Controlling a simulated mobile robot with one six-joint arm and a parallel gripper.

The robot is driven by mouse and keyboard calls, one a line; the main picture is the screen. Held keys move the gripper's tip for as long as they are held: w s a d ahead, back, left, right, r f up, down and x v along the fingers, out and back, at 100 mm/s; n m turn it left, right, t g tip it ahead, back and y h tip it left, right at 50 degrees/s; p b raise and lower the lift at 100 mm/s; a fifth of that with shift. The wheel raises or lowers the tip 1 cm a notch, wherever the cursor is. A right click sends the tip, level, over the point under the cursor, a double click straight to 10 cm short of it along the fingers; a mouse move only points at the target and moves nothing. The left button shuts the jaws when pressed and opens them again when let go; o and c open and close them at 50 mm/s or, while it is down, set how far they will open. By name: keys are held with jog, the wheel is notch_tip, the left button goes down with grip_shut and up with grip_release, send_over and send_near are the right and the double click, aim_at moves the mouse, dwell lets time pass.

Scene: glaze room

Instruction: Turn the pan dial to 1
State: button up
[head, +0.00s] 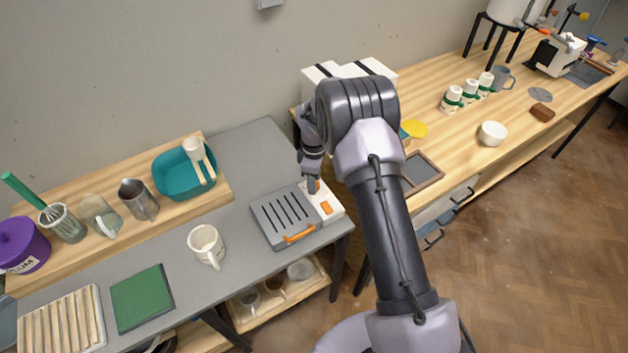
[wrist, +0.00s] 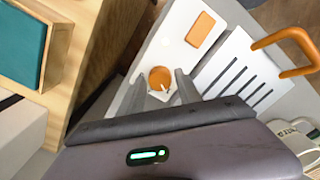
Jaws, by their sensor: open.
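The pan appliance has a grey slotted plate (head: 283,216) with an orange handle (head: 300,236) and a white control strip on its right side. The round orange dial (wrist: 159,76) sits on this strip in the wrist view, with a pale mark on its face. I cannot read any numbers around it. My gripper (wrist: 160,91) is open, one finger on each side of the dial in that picture; whether they touch it I cannot tell. In the head view my gripper (head: 312,185) points down at the strip and largely hides the dial.
An orange rectangle (wrist: 200,29) lies on the strip beside the dial. A white mug (head: 207,246) stands left of the appliance on the grey table. Behind are a teal tub (head: 180,174) and a metal pitcher (head: 138,199). A wooden bench (head: 440,80) runs off right.

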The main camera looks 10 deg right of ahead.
notch_tip(320, 180, up, 17)
jog(key=p, duration=0.4)
jog(key=shift+r, duration=0.15)
